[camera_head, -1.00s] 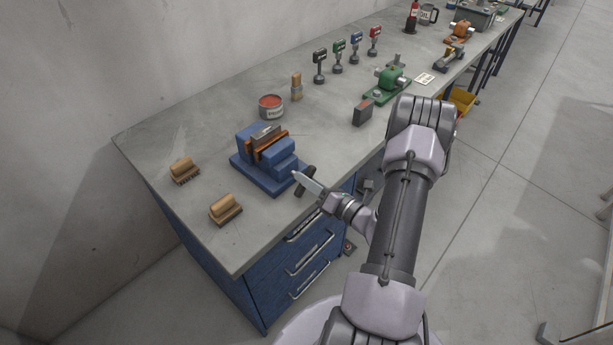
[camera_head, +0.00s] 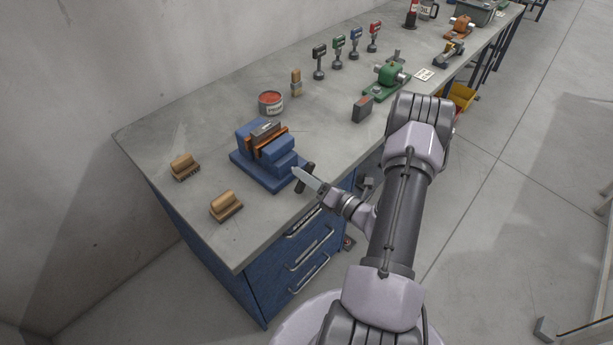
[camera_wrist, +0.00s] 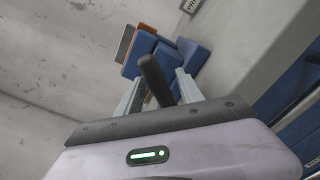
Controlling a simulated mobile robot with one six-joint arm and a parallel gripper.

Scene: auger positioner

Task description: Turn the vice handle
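The blue vice (camera_head: 268,160) stands on the near end of the workbench, with orange-brown jaw parts and a grey piece at its top. Its dark bar handle (camera_head: 308,173) is at the front right of the vice, near the bench's front edge. My gripper (camera_head: 299,174) reaches it from the right. In the wrist view the handle (camera_wrist: 154,76) rises between the two pale fingers of my gripper (camera_wrist: 163,84), which appear closed about it. The exact contact at the fingertips is partly hidden by the handle. The vice (camera_wrist: 188,56) shows just beyond.
Two wooden brushes (camera_head: 184,166) (camera_head: 226,206) lie left and front of the vice. A paint tin (camera_head: 271,102) stands behind it. A grey-and-red block (camera_head: 362,109) and a green vice (camera_head: 386,82) are farther right. The blue drawer cabinet (camera_head: 295,262) is below the bench edge.

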